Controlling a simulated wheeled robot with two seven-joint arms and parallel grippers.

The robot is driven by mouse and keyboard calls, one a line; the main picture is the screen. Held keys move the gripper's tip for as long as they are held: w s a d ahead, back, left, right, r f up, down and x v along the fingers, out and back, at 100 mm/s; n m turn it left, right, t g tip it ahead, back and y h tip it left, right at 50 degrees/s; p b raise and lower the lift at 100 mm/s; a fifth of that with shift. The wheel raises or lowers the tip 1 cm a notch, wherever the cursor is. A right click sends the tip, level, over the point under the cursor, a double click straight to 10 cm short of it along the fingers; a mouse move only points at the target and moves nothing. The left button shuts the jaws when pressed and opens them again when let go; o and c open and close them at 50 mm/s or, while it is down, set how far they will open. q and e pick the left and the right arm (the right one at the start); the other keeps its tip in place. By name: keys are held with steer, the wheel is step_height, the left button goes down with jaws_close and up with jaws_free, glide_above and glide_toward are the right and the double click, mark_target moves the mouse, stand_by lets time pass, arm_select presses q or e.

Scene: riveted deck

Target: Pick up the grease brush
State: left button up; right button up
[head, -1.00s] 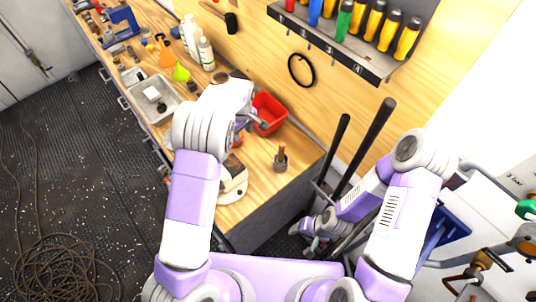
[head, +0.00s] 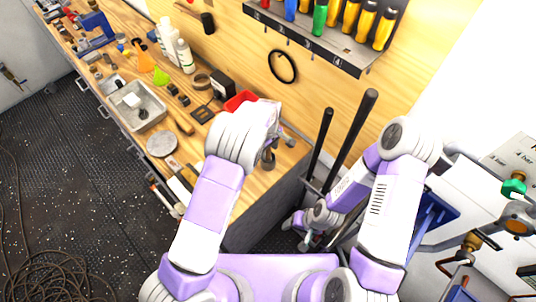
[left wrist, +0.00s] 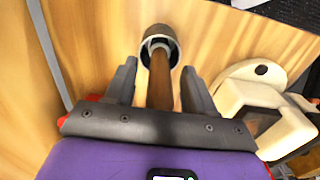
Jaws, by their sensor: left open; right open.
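The grease brush shows in the left wrist view as a brown wooden handle (left wrist: 160,85) rising from a round metal-grey pot (left wrist: 158,42). In the head view the pot with the brush (head: 268,160) stands on the workbench near its right end, partly hidden by my left arm. My left gripper (left wrist: 159,76) is open, with its two fingers on either side of the handle; a gap shows on both sides. Whether the handle is fully between the fingertips or below them is hard to tell. My right gripper (head: 304,238) is open and empty, low beside the bench end.
A red bin (head: 240,101) stands behind my left wrist. A cream device (left wrist: 262,110) with a round plate is to the right in the wrist view. A metal tray (head: 137,108) and bottles sit farther left. Two black bars (head: 350,140) rise beyond the bench end.

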arm_select(q)
jaws_close()
stand_by(0.3)
step_height(320, 180, up, 10)
steer(key=shift+r, duration=0.1)
stand_by(0.4)
